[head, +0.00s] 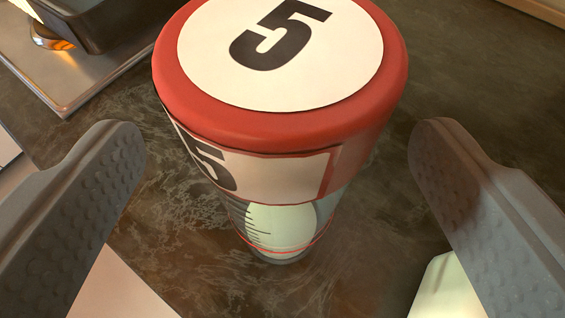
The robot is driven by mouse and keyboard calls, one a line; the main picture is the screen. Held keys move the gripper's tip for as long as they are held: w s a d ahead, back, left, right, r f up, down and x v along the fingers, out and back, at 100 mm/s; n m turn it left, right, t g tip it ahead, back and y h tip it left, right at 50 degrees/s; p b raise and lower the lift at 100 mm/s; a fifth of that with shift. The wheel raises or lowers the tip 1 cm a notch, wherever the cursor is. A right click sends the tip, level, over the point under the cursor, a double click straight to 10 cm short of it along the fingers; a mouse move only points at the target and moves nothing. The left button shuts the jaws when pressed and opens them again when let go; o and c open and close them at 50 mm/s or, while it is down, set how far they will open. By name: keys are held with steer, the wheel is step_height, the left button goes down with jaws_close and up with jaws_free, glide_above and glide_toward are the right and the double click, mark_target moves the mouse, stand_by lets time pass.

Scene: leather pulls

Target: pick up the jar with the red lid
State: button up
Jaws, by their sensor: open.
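The jar with the red lid (355,150) stands upright on a dark stone-like countertop, in the upper middle of the head view. Its lid has a white disc with a black 5, and a label on its side also shows a 5. Below the lid the jar's body (280,225) is clear, with dark scale marks, a red line and something pale inside. My gripper (278,143) is open, with one grey bumpy finger to the left of the jar and one to the right. There is a visible gap between each finger and the jar.
A metal plate (75,75) with a dark pan-like container (105,22) is at the upper left. A pale flat thing (120,285) lies at the lower left. A pale block-like object (445,288) is at the lower right, partly behind my right finger. The countertop (490,80) is clear at the upper right.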

steer(key=x, duration=0.4)
steer(key=shift+d+f, duration=0.1)
steer(key=shift+f, duration=0.15)
steer(key=shift+r, duration=0.1)
jaws_close()
